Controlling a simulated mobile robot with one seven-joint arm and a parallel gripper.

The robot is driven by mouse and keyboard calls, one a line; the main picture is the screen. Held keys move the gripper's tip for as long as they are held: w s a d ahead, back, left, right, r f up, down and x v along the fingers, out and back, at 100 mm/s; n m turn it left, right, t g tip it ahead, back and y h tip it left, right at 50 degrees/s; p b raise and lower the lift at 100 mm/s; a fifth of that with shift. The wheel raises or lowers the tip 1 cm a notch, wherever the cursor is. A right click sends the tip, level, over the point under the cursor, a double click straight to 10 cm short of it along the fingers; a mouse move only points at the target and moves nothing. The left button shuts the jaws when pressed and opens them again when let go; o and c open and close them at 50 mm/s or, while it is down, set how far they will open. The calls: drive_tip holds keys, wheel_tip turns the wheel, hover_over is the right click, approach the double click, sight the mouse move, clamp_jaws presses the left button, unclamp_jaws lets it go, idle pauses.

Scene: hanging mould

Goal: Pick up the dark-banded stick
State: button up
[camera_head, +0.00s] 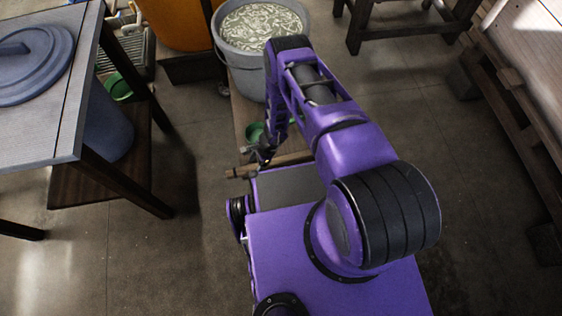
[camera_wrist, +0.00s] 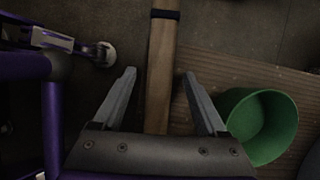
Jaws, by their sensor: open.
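The dark-banded stick (camera_wrist: 161,62) is a light wooden stick with a black band near the top of the wrist view. It runs down between the two fingers of my gripper (camera_wrist: 160,78), which are open with a gap on either side of it. I cannot tell the height between the fingers and the stick. In the head view the stick (camera_head: 290,160) shows beside the front of my base, partly hidden by my arm. My gripper (camera_head: 266,158) is at its left part there.
A green cup (camera_wrist: 262,126) stands close to the right finger on a ridged wooden board (camera_wrist: 235,72). In the head view a grey bucket (camera_head: 240,62) of patterned liquid stands behind the gripper. A table (camera_head: 70,110) with a blue-grey lid (camera_head: 30,62) is at left.

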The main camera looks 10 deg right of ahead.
clamp_jaws()
idle(0.4)
